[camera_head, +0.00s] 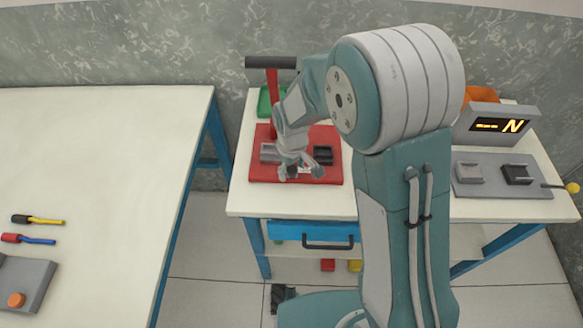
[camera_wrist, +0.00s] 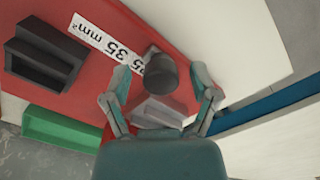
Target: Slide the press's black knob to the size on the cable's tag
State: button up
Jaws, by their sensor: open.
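The press has a red base (camera_head: 258,178) and a red post with a black bar handle (camera_head: 270,62). The black knob (camera_wrist: 162,78) shows in the wrist view beside a white scale strip (camera_wrist: 98,38) that reads "35 mm²", with "25" partly covered by the knob. My gripper (camera_wrist: 163,80) is open, one finger on each side of the knob; I cannot tell whether they touch it. In the head view my gripper (camera_head: 301,170) is low over the front of the red base and hides the knob. I cannot make out a cable tag.
A black block (camera_head: 323,155) and a grey block (camera_head: 269,153) stand on the red base. A green bin (camera_head: 264,104) is behind. At right are a display (camera_head: 500,125) and a grey fixture (camera_head: 500,183). Cables with yellow (camera_head: 47,222) and blue (camera_head: 40,240) sleeves lie on the left table.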

aim_at(293, 168)
notch_tip(293, 168, up, 12)
dwell(0.5)
jog(key=shift+f, duration=0.1)
jog(key=s+d+r+m+t, duration=0.3)
jog(key=s+d+r+m, duration=0.1)
jog(key=s+d+r, duration=0.5)
jog(key=s+d+r+m+t, duration=0.2)
jog(key=s+d+r+m, duration=0.2)
jog(key=s, duration=0.6)
jog(key=d, duration=0.2)
jog(key=shift+d+m+t, duration=0.3)
